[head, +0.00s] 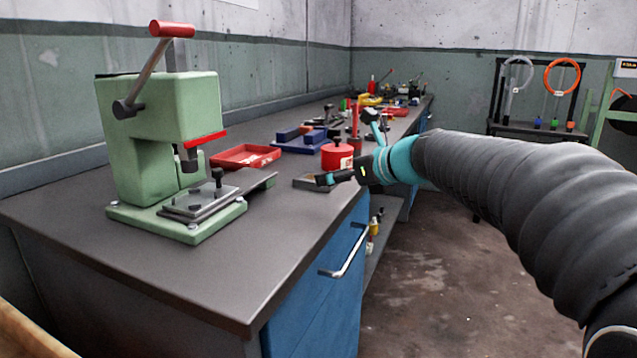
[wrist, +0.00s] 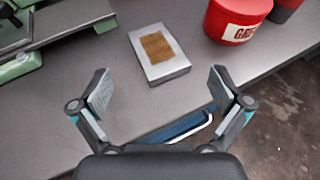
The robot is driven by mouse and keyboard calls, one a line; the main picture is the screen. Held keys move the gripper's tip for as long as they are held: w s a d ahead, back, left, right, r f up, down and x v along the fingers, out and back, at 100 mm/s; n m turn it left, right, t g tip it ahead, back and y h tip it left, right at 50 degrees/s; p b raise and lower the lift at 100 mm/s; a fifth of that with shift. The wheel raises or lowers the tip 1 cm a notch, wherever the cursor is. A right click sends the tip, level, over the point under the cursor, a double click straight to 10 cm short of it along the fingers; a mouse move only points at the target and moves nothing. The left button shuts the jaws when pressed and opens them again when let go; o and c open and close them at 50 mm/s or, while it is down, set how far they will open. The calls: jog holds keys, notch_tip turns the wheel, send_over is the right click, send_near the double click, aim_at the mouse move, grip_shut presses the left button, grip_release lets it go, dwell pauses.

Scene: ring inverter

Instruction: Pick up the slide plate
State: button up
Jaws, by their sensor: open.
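A flat silver block with a brown patch on top (wrist: 158,53) lies on the grey bench, near its front edge. It also shows in the head view (head: 311,183), partly hidden by my gripper (head: 327,180). On the green press base lies a grey metal plate with a black knob (head: 200,203), and a thin strip sticks out to its right. No label shows which of these is the slide plate. In the wrist view my gripper (wrist: 161,88) is open and empty, its fingers spread wide, with the silver block ahead between them.
A green press (head: 160,130) with a red-handled lever stands to the left. A red grease can (wrist: 237,18) is right of the block. Red tray (head: 246,156) and blue blocks (head: 300,138) lie behind. A blue cabinet (head: 320,285) with a handle is below.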

jog(key=shift+x, duration=3.1)
jog(key=shift+s+a+r, duration=0.1)
jog(key=c, duration=1.8)
grip_shut()
jog(key=shift+r, duration=0.15)
